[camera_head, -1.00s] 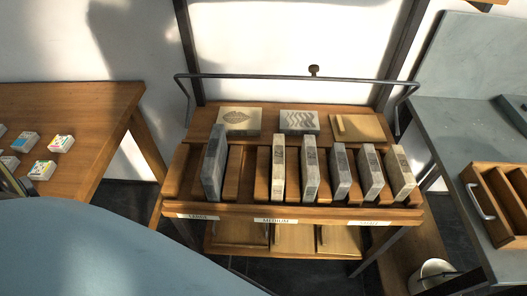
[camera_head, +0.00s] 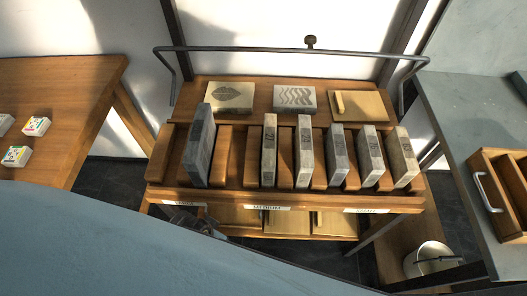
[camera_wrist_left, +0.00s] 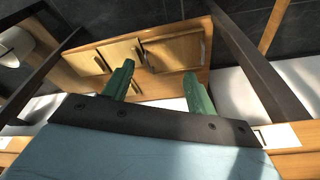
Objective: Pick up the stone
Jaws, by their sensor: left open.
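Several grey stone slabs stand upright in the slots of a wooden rack (camera_head: 290,200). The darkest and largest, a dark grey stone (camera_head: 199,150), is at the far left. Lighter stones stand to its right, such as one pale stone (camera_head: 269,150) and one at the right end (camera_head: 404,158). A leaf-marked slab (camera_head: 230,97) and a wave-marked slab (camera_head: 295,97) lie flat behind them. In the left wrist view, my left gripper (camera_wrist_left: 158,80) has its green fingers apart with nothing between them. In the head view my blue arm hides most of it, below the rack's front edge.
A wooden table (camera_head: 60,100) with small printed boxes (camera_head: 36,126) is at left. A grey bench (camera_head: 455,130) with a wooden tray (camera_head: 510,190) is at right.

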